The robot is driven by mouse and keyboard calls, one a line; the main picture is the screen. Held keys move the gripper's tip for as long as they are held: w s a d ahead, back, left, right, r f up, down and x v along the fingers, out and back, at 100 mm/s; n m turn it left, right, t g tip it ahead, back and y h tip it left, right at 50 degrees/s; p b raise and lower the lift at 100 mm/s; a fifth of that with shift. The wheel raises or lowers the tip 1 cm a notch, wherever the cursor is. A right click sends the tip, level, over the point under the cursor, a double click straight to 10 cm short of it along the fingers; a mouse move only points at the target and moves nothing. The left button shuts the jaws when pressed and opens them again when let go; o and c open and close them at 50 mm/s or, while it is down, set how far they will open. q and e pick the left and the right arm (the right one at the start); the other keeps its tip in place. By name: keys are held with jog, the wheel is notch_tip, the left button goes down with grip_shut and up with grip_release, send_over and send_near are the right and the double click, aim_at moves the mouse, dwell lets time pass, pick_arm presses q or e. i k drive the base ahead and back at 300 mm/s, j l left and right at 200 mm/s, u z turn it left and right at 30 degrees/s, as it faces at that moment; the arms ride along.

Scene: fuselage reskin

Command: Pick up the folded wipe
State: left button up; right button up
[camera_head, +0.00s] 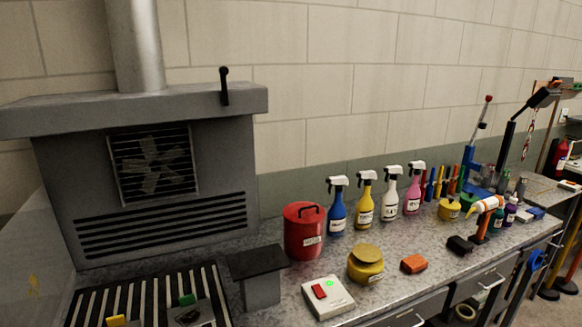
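I cannot pick out a folded wipe for certain in the head view. Neither of my grippers shows in this view. A slatted downdraft grille (150,297) lies at the lower left, cut off by the bottom edge. A small grey piece with a dark patch (190,315) lies on it, beside a green block (187,300). A yellow block (116,321) sits to the left. These are too small and cropped to tell more.
A grey fume hood (150,190) stands behind the grille. On the bench are a red canister (303,232), a yellow can (366,265), a white switch box (328,298), an orange block (413,264), a dark block (460,246) and several spray bottles (365,205). A dark-topped stand (259,275) adjoins the grille.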

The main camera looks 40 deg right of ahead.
aim_at(413, 264)
jog(key=k+l+z, duration=0.1)
jog(key=z, duration=1.85)
jog(key=i+l, duration=0.05)
